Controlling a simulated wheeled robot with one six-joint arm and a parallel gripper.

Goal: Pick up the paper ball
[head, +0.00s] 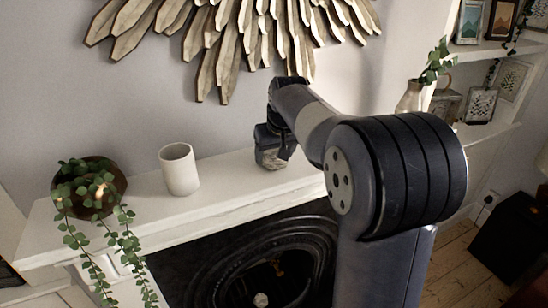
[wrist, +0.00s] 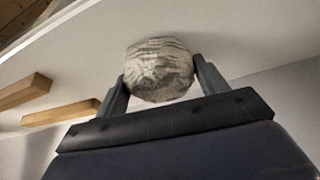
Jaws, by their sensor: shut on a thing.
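The paper ball (wrist: 158,68) is pale, grey-streaked and crumpled. In the wrist view it sits between the two fingers of my gripper (wrist: 160,78), which touch it on both sides. My gripper is shut on the ball. I cannot tell from these views whether the ball touches the shelf.
On the mantel shelf (head: 225,200), a white cup (head: 180,169) stands left of my gripper and a trailing plant in a brown bowl (head: 112,172) further left. A wooden wall decoration (head: 225,50) hangs above. A pale vase (head: 413,97) stands right. The dark fireplace (head: 260,262) opens below.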

